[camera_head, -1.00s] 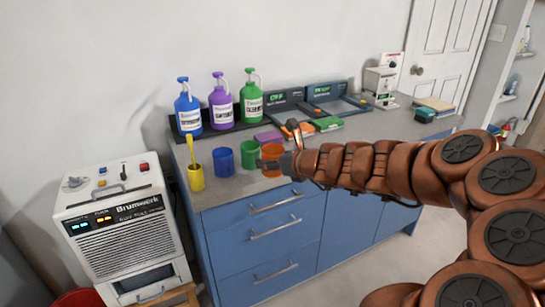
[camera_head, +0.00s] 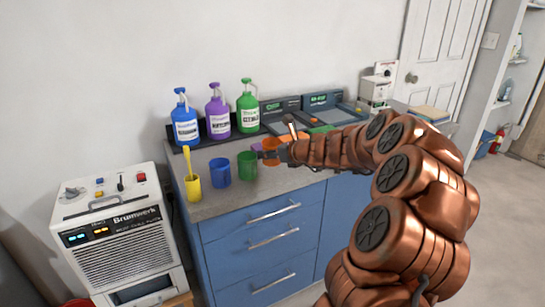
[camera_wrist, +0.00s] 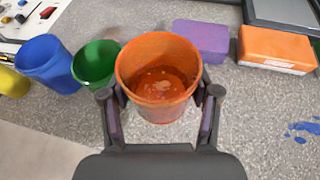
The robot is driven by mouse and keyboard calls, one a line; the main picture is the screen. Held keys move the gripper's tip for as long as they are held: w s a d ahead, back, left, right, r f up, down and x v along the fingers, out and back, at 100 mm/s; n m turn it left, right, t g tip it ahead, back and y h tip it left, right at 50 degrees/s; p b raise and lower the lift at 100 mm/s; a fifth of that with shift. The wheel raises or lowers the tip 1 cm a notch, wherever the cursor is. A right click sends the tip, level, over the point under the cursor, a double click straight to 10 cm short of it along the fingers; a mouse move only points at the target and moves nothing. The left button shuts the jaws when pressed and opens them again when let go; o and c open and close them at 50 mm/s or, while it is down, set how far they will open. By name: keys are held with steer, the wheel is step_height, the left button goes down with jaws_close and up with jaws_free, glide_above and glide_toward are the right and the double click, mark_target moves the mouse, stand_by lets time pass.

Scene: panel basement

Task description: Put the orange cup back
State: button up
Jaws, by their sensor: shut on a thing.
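The orange cup (camera_wrist: 158,80) is upright between the two fingers of my gripper (camera_wrist: 160,112) in the wrist view, with some orange liquid or residue inside. My gripper is shut on it from both sides. In the head view the orange cup (camera_head: 270,147) shows partly behind my gripper (camera_head: 272,153), at the right end of a row of cups. The green cup (camera_head: 247,166) is close beside it on the left, then the blue cup (camera_head: 220,172) and the yellow cup (camera_head: 193,187) with a yellow-handled tool in it. I cannot tell whether the orange cup touches the counter.
Blue, purple and green pump bottles (camera_head: 219,112) stand at the back. A purple sponge (camera_wrist: 202,40) and an orange sponge (camera_wrist: 277,50) lie behind and right of the cup. A white Brumwerk machine (camera_head: 116,235) stands left of the blue cabinet (camera_head: 262,238). Blue spots mark the counter at right.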

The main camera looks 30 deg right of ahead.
steer(key=shift+w+d+f, duration=0.1)
steer(key=shift+w+d, duration=0.7)
steer(key=shift+w, duration=0.2)
steer(key=shift+f+b, duration=0.35)
steer(key=shift+f, duration=1.35)
steer(key=shift+a+f, duration=0.1)
steer(key=o, duration=1.3)
steer(key=shift+o, duration=0.2)
steer(key=shift+s+r, duration=0.15)
steer(key=shift+r, duration=0.05)
steer(key=v, duration=1.2)
steer(key=shift+f+p, duration=0.2)
steer(key=shift+p, duration=0.2)
